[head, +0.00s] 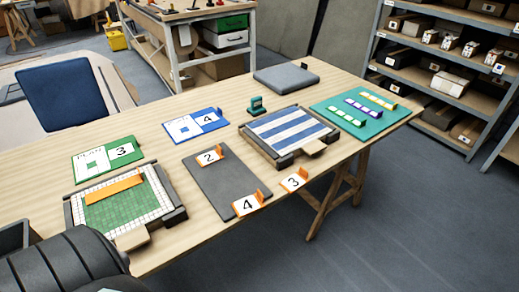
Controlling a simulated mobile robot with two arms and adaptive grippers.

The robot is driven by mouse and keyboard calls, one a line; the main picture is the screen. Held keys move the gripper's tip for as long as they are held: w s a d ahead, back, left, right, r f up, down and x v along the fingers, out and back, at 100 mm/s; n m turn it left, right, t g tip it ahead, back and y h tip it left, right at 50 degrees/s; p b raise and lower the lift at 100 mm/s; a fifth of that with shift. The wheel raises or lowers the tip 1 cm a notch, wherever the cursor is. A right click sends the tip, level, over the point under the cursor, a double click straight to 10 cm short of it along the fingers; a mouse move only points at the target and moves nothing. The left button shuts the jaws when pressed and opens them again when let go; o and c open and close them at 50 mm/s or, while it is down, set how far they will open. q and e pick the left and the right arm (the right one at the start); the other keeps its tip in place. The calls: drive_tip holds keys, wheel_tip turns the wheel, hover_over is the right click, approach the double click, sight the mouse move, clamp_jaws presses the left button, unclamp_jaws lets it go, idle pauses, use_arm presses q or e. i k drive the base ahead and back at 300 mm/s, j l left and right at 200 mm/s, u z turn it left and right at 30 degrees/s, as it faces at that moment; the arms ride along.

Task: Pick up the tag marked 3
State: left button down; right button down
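The tag marked 3 (293,182) is a white face with an orange holder, at the table's front edge, just right of the dark grey mat (222,184). A tag marked 4 (246,205) sits at the mat's front corner, and a tag marked 2 (209,157) lies on its back part. A green plan card (92,163) also bears a 3, and a blue plan card (182,130) bears a 4. Neither of my grippers shows; a dark ribbed part of my arm fills the lower left corner.
On the wooden table (345,85) are a green mosaic panel (120,214) with an orange bar at left, a blue-and-white striped panel (287,131), a teal board (343,122) with tile strips, a grey pad (287,77) and a small green stand (256,105). Shelves stand at right.

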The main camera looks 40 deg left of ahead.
sight(293, 183)
drive_tip(key=i+l+u, duration=0.15)
drive_tip(key=u, duration=0.3)
drive_tip(key=i+l+u, duration=0.25)
drive_tip(key=u, duration=0.15)
drive_tip(key=i+l+u, duration=0.15)
drive_tip(key=l+u, duration=0.3)
drive_tip(key=i+l+u, duration=0.1)
drive_tip(key=l+u, duration=0.15)
drive_tip(key=u, duration=0.15)
